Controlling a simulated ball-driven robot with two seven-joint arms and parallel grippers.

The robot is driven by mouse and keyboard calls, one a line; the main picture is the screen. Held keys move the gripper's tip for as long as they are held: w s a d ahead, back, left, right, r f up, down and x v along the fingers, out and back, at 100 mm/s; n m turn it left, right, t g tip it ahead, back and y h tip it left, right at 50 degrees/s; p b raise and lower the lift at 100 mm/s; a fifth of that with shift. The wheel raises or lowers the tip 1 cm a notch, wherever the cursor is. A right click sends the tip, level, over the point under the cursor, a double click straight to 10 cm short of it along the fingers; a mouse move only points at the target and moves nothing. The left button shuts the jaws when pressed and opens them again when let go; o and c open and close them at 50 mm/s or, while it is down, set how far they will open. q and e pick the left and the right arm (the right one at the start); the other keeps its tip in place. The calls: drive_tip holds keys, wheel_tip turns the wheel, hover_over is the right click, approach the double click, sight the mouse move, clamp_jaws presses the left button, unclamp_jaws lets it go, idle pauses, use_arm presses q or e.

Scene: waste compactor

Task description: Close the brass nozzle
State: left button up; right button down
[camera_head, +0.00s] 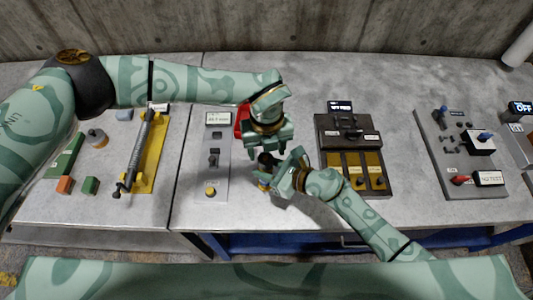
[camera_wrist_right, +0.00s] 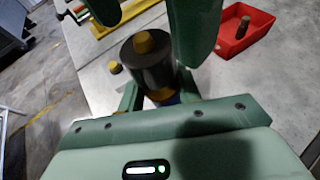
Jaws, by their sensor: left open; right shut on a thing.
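The nozzle shows in the right wrist view as a dark grey cylinder (camera_wrist_right: 150,72) with a brass-coloured top (camera_wrist_right: 147,42). A brass and blue part (camera_wrist_right: 162,95) shows under it. In the head view its dark top (camera_head: 265,158) is small and partly hidden by my grippers. My right gripper (camera_head: 272,181) is shut on the lower part of the nozzle, its fingers also low in the wrist view (camera_wrist_right: 159,92). My left gripper (camera_head: 267,150) points down from above, open, with its fingers on either side of the dark top. I cannot tell whether they touch it.
A red tray (camera_wrist_right: 230,50) stands behind, holding a brown cylinder (camera_wrist_right: 244,25). A grey switch panel (camera_head: 217,165) is close on the left, a dark panel with brass plates (camera_head: 353,155) on the right. A yellow stand (camera_head: 152,165) is farther left. Some tabletop between panels is clear.

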sight(266, 158)
use_arm(q)
drive_tip(key=shift+r, duration=0.35)
drive_tip(key=shift+c, duration=0.5)
wheel_tip(266, 158, up, 4)
drive_tip(key=n, duration=0.6)
drive_tip(key=shift+f+n, duration=0.25)
drive_tip(key=shift+n, duration=0.05)
drive_tip(key=shift+f, duration=0.15)
drive_tip(key=shift+a+f, duration=0.1)
drive_tip(key=shift+f, duration=3.8)
